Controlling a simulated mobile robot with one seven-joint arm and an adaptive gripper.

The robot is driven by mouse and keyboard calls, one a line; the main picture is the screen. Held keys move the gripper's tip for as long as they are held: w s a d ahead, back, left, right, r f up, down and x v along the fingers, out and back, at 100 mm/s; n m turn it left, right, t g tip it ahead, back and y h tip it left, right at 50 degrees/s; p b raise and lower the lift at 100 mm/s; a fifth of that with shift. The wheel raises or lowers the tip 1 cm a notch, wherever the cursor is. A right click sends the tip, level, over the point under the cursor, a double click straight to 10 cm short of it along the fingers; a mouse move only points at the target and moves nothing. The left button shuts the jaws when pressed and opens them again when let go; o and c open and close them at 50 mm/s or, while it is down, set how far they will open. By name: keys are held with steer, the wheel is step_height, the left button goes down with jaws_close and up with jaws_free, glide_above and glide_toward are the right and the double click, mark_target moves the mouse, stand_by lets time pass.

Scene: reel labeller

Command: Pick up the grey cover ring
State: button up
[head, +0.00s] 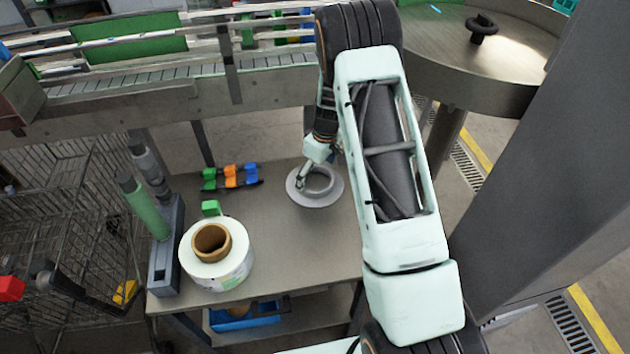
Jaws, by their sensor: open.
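The grey cover ring (323,197) lies flat on the grey table (290,260). It has a wide flange and a raised collar around an open middle. My gripper (302,184) is at the ring's left side, with its fingers pointing down by the collar. The fingers look open. I cannot tell whether they touch the ring or whether one finger is inside the collar.
A white label reel (215,270) with a brown core stands at the table's front left. Green, orange and blue clips (231,177) lie behind it. A grey holder with a green roller (146,208) stands at the left edge. A conveyor (150,85) runs behind. The table's middle front is clear.

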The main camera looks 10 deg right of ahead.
steer(key=shift+f, duration=0.2)
steer(key=c, duration=1.2)
steer(key=shift+o, duration=0.2)
steer(key=shift+r, duration=0.15)
